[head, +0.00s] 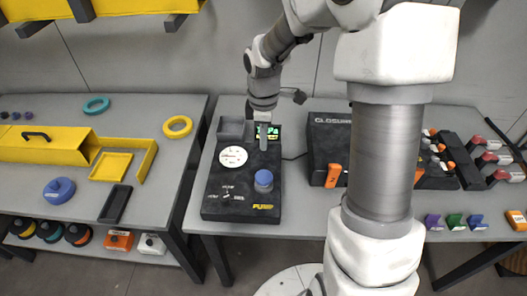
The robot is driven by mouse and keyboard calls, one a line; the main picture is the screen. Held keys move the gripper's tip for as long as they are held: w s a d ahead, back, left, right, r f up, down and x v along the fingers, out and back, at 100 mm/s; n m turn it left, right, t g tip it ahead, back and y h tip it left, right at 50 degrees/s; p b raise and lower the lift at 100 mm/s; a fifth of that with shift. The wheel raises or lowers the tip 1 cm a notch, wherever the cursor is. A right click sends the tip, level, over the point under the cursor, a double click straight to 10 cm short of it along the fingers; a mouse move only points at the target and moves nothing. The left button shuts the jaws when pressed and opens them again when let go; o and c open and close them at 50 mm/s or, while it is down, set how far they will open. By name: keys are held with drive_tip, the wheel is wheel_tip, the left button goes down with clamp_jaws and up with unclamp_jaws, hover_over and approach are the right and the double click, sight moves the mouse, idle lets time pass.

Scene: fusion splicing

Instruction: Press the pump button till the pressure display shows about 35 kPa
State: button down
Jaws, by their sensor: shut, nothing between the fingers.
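The black pump box (216,205) stands on the grey table, with a yellow pump label at its front edge. A blue round button (264,179) sits on its right side. A lit green display (274,131) is at its back right; my arm covers part of it, and only "Pa" can be made out, with the number unreadable. A white round dial (233,156) and a small lever (226,194) are on the left of the box. My gripper (263,147) points down, shut and empty, over the box behind the blue button and apart from it in the picture.
A black closure box (331,134) stands to the right, with an orange piece (333,175) at its front. My arm hides part of the table there. The left table holds a yellow case (40,143), rings and trays. A gap separates the tables.

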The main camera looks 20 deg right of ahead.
sight(264, 178)
wheel_tip(264, 178, down, 13)
drive_tip(key=shift+r, duration=0.15)
drive_tip(key=shift+b, duration=0.3)
wheel_tip(264, 178, down, 3)
drive_tip(key=shift+r+b, duration=0.1)
drive_tip(key=shift+b, duration=0.95)
drive_tip(key=shift+s, duration=0.1)
drive_tip(key=shift+r, duration=0.15)
wheel_tip(264, 178, up, 14)
drive_tip(key=p, duration=0.3)
drive_tip(key=shift+p, duration=0.3)
drive_tip(key=shift+r, duration=0.15)
idle(0.6)
